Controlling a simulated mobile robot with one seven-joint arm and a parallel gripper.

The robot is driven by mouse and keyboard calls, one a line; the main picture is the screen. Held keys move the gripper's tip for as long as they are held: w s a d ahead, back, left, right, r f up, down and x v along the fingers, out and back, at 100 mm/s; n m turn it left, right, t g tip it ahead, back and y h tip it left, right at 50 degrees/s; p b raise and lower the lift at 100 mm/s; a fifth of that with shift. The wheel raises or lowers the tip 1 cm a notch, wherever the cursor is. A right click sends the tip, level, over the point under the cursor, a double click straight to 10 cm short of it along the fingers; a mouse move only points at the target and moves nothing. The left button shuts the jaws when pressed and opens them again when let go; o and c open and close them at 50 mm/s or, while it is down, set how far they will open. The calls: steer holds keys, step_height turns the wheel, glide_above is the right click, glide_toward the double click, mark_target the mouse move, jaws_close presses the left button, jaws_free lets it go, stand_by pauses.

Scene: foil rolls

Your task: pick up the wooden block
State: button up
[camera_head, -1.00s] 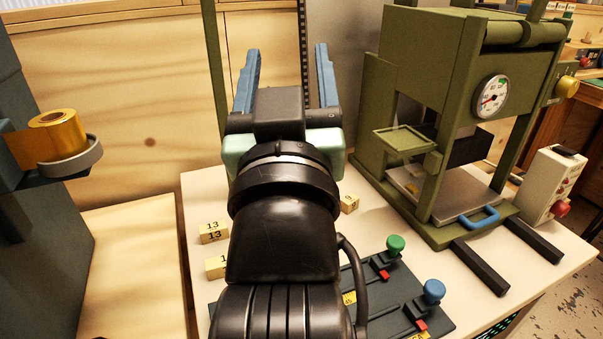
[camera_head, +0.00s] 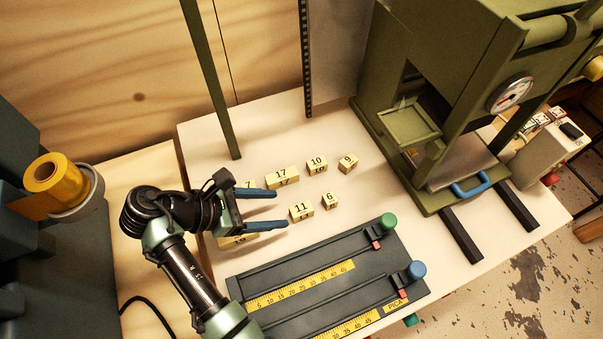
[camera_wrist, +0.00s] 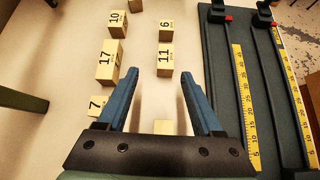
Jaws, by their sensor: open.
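Several pale wooden blocks with black numbers lie in two rows on the white table. In the head view the back row has block 7, partly hidden by my gripper, block 17 (camera_head: 282,178), block 10 (camera_head: 317,166) and block 9 (camera_head: 348,164). The front row has block 11 (camera_head: 301,212), block 6 (camera_head: 330,200) and a partly hidden block (camera_head: 238,241) under my gripper. My gripper (camera_head: 281,209) is open and empty, its blue fingers pointing right. In the wrist view, block 11 (camera_wrist: 165,58) appears just beyond the fingertips, and another block (camera_wrist: 163,127) shows between the fingers.
A dark ruled gauge plate (camera_head: 310,290) with green and blue knobs lies in front of the blocks. A green press (camera_head: 450,110) stands to the right. A thin green post (camera_head: 212,85) rises behind. White table (camera_head: 390,195) is clear right of the blocks.

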mark_target(301, 209)
steer(key=shift+d, duration=0.1)
steer(key=shift+d+n, duration=0.25)
steer(key=shift+n, duration=0.05)
steer(key=x, duration=0.6)
steer(key=shift+s+d, duration=0.1)
steer(key=shift+d, duration=0.45)
jaws_close()
